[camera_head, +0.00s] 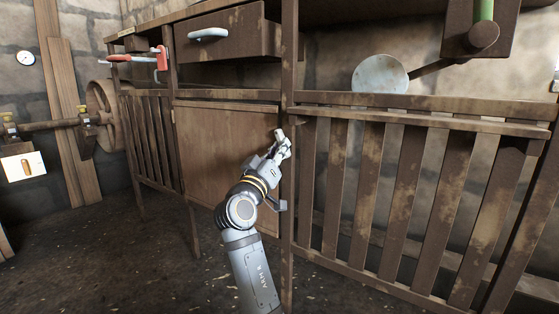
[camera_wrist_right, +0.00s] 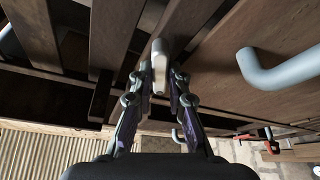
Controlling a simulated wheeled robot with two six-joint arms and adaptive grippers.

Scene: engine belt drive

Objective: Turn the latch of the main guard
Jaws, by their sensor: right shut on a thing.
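The latch is a small pale piece that shows in the right wrist view (camera_wrist_right: 159,62), between my right fingers against dark wood. My right gripper (camera_head: 283,146) is at the wooden post between the plank panel (camera_head: 222,140) and the slatted panel (camera_head: 372,190). In the right wrist view the fingers (camera_wrist_right: 160,85) close on both sides of the latch. In the head view my gripper covers most of the latch, so its turn is hard to tell. I cannot tell for certain which panel is the main guard. My left gripper is not in view.
A grey bent handle (camera_wrist_right: 278,70) stands out close beside the gripper in the right wrist view. Above are a drawer with a pale handle (camera_head: 208,34) and a red tool (camera_head: 140,58) on a ledge. A round pale disc (camera_head: 380,74) is at the upper right. The floor (camera_head: 105,255) at left is clear.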

